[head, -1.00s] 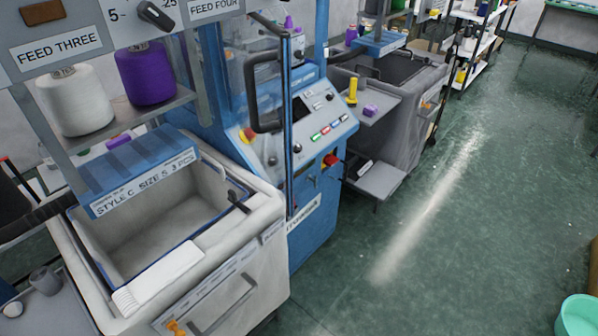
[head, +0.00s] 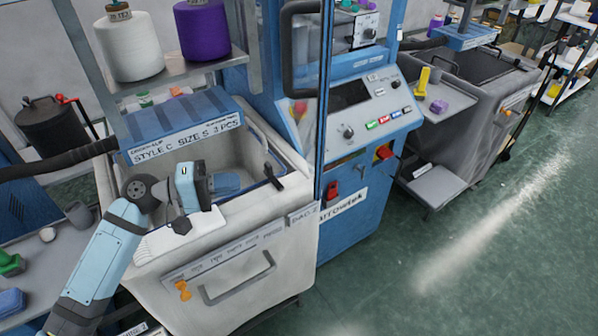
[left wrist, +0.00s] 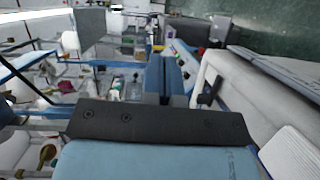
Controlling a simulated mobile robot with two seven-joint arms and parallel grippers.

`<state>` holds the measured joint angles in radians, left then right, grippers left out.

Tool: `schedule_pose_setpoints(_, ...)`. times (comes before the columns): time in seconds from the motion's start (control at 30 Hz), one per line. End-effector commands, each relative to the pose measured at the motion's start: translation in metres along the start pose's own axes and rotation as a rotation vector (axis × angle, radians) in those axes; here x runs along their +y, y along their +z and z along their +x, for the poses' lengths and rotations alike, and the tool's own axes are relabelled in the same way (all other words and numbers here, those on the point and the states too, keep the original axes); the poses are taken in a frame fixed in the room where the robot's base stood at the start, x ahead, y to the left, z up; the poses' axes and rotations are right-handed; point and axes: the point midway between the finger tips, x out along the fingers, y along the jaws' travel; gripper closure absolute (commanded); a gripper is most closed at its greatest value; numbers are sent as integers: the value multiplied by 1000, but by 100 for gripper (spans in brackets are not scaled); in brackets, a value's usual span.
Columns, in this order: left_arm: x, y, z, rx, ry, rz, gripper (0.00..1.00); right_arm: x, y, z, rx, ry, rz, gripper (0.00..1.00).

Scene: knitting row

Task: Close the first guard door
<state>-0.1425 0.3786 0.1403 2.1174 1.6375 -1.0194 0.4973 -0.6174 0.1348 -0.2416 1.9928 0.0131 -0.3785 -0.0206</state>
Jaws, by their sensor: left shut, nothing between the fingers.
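The first guard door (head: 327,95) is a clear panel with a blue edge and a large black handle (head: 289,48). It stands open, swung out edge-on in front of the blue knitting machine (head: 350,212). My left gripper (head: 228,183) is shut and empty over the white bin, below and left of the door handle, and apart from the door. Its closed blue fingers show in the left wrist view (left wrist: 164,78). My right gripper is in neither view.
The white bin (head: 225,265) stands left of the machine, under a blue chute labelled Style C (head: 185,130). White and purple yarn cones (head: 203,30) sit on a shelf above. A grey bin (head: 490,110) stands at right. The green floor (head: 470,250) is clear.

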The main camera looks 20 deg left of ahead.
Motion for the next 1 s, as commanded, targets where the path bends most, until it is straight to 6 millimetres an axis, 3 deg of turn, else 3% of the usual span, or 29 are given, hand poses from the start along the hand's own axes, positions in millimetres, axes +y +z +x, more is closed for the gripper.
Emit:
schedule_pose_setpoints(0.1, 21, 0, -6, -51, 56, -30, 100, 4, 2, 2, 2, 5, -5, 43)
schedule_pose_setpoints(0.27, 29, 1, 2, -67, 72, -43, 100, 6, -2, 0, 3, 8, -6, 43)
schedule_pose_setpoints(0.8, 37, 7, 106, -64, 71, -42, 100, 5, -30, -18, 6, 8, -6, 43)
schedule_pose_setpoints(1.0, 37, 8, 128, -64, 70, -42, 100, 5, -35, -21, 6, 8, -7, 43)
